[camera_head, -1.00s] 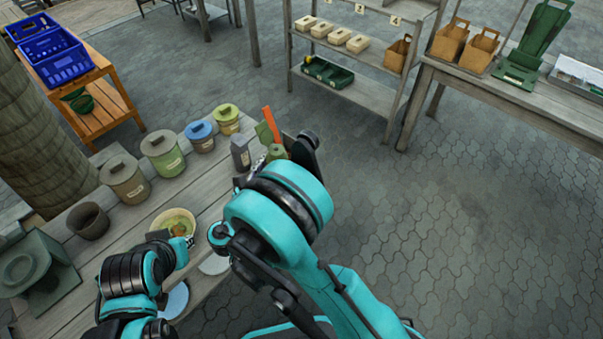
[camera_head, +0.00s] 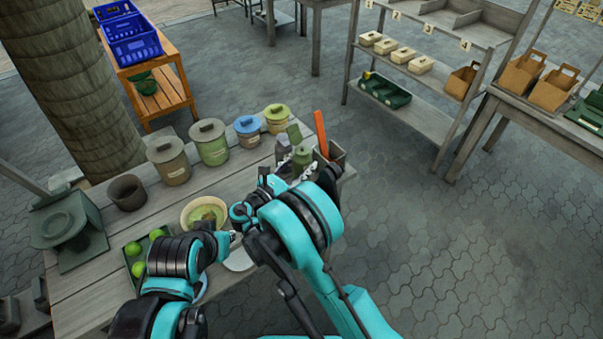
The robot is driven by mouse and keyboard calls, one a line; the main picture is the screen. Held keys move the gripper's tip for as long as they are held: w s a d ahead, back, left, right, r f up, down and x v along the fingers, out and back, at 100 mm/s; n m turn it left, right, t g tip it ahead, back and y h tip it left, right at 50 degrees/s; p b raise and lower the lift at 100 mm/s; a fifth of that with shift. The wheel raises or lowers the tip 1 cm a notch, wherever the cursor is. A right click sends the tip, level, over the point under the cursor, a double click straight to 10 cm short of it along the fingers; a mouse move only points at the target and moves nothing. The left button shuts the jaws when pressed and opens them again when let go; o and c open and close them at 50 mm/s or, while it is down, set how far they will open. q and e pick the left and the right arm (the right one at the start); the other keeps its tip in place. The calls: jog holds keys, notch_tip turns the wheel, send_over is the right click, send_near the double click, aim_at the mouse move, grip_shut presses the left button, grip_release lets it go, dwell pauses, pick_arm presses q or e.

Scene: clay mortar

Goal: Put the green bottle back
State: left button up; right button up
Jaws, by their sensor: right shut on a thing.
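The green bottle (camera_head: 302,156) is upright near the far right end of the grey wooden table (camera_head: 95,285), beside a dark grey bottle (camera_head: 283,146). My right gripper (camera_head: 293,169) is shut on the green bottle, on the near side of it; the arm hides the bottle's lower part, so I cannot tell whether its base touches the table. My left gripper (camera_head: 231,238) is low beside a bowl with green contents (camera_head: 192,219). Its fingers are small and partly covered, so its opening is unclear.
A square holder (camera_head: 338,154) with an orange-handled tool (camera_head: 320,133) stands just right of the bottle. Several lidded canisters (camera_head: 214,145) line the table's back edge. A green tray (camera_head: 131,250) of limes and a dark cup (camera_head: 127,193) are at left. Paved floor lies open at right.

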aim_at(296, 176)
notch_tip(296, 176, down, 4)
jog(key=shift+r+b, duration=0.15)
jog(key=shift+b, duration=0.7)
jog(key=shift+r, duration=0.15)
jog(key=o, duration=1.2)
jog(key=shift+o, duration=0.2)
